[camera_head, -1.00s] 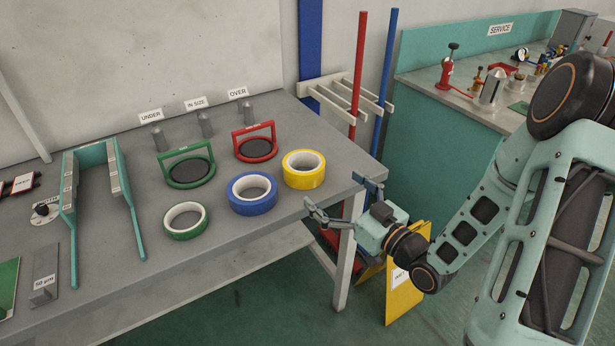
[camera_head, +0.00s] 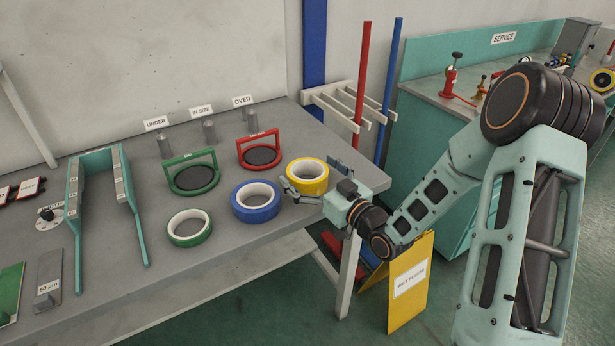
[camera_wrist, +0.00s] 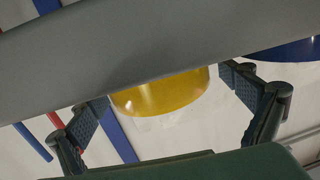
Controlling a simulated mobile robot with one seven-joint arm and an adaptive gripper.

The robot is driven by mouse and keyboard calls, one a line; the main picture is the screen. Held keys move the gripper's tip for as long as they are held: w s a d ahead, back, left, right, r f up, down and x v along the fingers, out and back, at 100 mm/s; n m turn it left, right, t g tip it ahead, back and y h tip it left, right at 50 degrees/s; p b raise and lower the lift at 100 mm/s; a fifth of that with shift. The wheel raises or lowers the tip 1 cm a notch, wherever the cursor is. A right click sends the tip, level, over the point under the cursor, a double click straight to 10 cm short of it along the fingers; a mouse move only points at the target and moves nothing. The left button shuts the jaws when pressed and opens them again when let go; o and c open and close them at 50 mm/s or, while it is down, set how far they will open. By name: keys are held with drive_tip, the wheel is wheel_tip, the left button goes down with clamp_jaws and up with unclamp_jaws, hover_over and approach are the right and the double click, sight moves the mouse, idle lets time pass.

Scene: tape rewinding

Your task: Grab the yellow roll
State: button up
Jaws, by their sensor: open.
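The yellow roll (camera_head: 307,169) lies flat near the right edge of the grey bench. Its yellow side also shows in the wrist view (camera_wrist: 162,94), where the picture is turned over. My gripper (camera_head: 312,180) is open at the near right side of the roll. One finger shows at the roll's left near side and the other at its right. In the wrist view the fingers stand apart to either side of the yellow roll, with visible gaps. I cannot tell how far the fingertips reach along the roll.
A blue roll (camera_head: 256,202) lies close left of the yellow roll, with a green roll (camera_head: 189,228) farther left.

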drive_tip(key=c, duration=1.4)
drive_tip(key=shift+r+p, duration=0.35)
drive_tip(key=shift+r, duration=0.2)
drive_tip(key=s+r+p, duration=0.1)
drive_tip(key=r, duration=0.1)
drive_tip(key=s+r+p, duration=0.1)
drive_tip(key=r+p, duration=0.1)
drive_tip(key=r, duration=0.1)
drive_tip(key=s+d+r+p, duration=0.1)
drive_tip(key=s+r, duration=0.1)
drive_tip(key=shift+d+r+p, duration=0.1)
drive_tip(key=shift+r+p, duration=0.2)
drive_tip(key=shift+p, duration=0.1)
drive_tip(key=s+r+p, duration=0.1)
drive_tip(key=s+d+r+p, duration=0.1)
drive_tip(key=s+p, duration=0.1)
drive_tip(key=s+r+p, duration=0.1)
drive_tip(key=s, duration=0.1)
drive_tip(key=shift+s+d+r, duration=0.1)
drive_tip(key=shift+s+d, duration=0.1)
drive_tip(key=shift+d, duration=0.15)
